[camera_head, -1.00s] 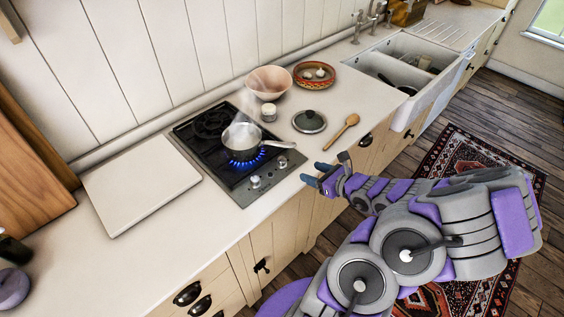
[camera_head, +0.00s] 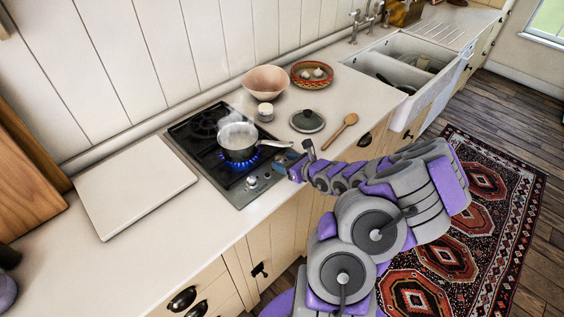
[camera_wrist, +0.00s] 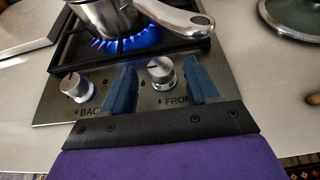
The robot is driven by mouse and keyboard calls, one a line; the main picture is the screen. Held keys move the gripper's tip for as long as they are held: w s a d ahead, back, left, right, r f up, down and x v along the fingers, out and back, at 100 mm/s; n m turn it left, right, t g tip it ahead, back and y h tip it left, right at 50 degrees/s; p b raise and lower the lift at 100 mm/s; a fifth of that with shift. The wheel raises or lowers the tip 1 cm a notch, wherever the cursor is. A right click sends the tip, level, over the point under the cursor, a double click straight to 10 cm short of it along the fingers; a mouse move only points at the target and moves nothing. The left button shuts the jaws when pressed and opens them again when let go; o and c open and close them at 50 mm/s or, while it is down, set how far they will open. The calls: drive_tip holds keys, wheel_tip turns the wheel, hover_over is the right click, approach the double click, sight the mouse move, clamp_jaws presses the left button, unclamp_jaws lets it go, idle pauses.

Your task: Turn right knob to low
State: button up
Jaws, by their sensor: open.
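The right knob (camera_wrist: 161,72), silver and round, sits on the hob's front panel above the label that reads "FRON…". My gripper (camera_wrist: 159,66) is open, with one blue finger on each side of this knob. I cannot tell whether the fingers touch it. In the head view my gripper (camera_head: 284,165) is at the hob's front right edge and hides the right knob. The left knob (camera_wrist: 76,87) stands clear to the left, by the label "BAC…", and also shows in the head view (camera_head: 251,182). A blue flame (camera_wrist: 108,42) burns under the saucepan.
A steaming saucepan (camera_head: 238,143) sits on the front burner, its handle (camera_wrist: 175,17) reaching out just above my fingers. A lid (camera_head: 307,121), a wooden spoon (camera_head: 338,132) and a small jar (camera_head: 265,112) lie to the right. A pale board (camera_head: 130,185) is on the left.

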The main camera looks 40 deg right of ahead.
drive_tip(key=shift+w+d+f, duration=0.15)
drive_tip(key=shift+w+f, duration=0.2)
drive_tip(key=shift+w, duration=0.5)
drive_tip(key=shift+a, duration=0.25)
drive_tip(key=shift+d, duration=0.1)
drive_tip(key=c, duration=1)
drive_tip(key=shift+c, duration=0.2)
